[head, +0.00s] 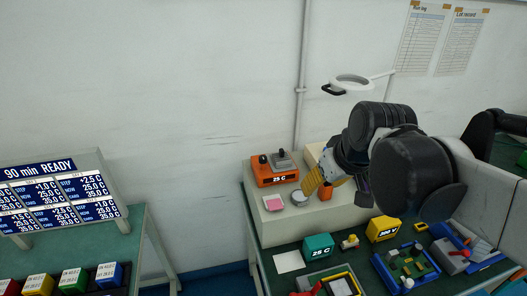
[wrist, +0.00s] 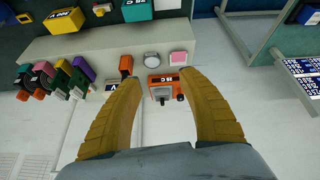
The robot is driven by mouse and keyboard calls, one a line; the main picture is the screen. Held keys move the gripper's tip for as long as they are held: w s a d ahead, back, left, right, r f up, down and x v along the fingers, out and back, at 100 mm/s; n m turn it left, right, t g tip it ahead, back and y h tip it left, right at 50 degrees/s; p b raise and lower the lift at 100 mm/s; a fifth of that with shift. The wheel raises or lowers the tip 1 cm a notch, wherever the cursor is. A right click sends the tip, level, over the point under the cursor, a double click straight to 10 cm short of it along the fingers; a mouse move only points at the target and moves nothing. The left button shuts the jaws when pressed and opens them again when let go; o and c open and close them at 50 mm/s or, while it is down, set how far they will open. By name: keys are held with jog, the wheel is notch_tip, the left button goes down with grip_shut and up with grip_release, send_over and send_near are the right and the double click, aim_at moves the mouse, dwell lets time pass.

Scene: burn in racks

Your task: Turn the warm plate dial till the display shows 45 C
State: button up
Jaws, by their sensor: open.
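The orange warm plate (head: 275,174) sits on the pale raised shelf against the wall. Its front display reads 25 C, and a grey block and dark knobs stand on top. In the wrist view the warm plate (wrist: 155,82) appears between the fingertips, with a dark knob (wrist: 180,98) near the right finger. My gripper (head: 314,182) is to the right of the warm plate in the head view, its yellow fingers pointing down and left. It is open and empty in the wrist view (wrist: 160,80). I cannot tell its exact height above the plate.
A pink pad (head: 273,204), a round silver dish (head: 299,197) and an orange item (head: 325,193) stand on the shelf (head: 279,228). A teal box (head: 318,246) reading 25 C and a yellow box (head: 383,229) stand in front. A magnifier lamp (head: 349,83) hangs above.

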jog(key=w+a+r+n+g+y+p, duration=0.1)
jog(key=w+a+n+p, duration=0.1)
jog(key=w, duration=0.5)
jog(key=w+a+r+n+p, duration=0.2)
jog(key=w+p, duration=0.1)
jog(key=w, duration=0.4)
jog(key=n+g+y+p, duration=0.2)
jog(key=n+p, duration=0.2)
send_near(264, 158)
jog(key=shift+h, duration=0.3)
jog(key=x, duration=0.3)
jog(key=b+x, duration=0.1)
jog(key=x, duration=0.6)
jog(key=shift+w+a+r+b, duration=0.15)
jog(key=shift+a+b, duration=0.15)
grip_shut()
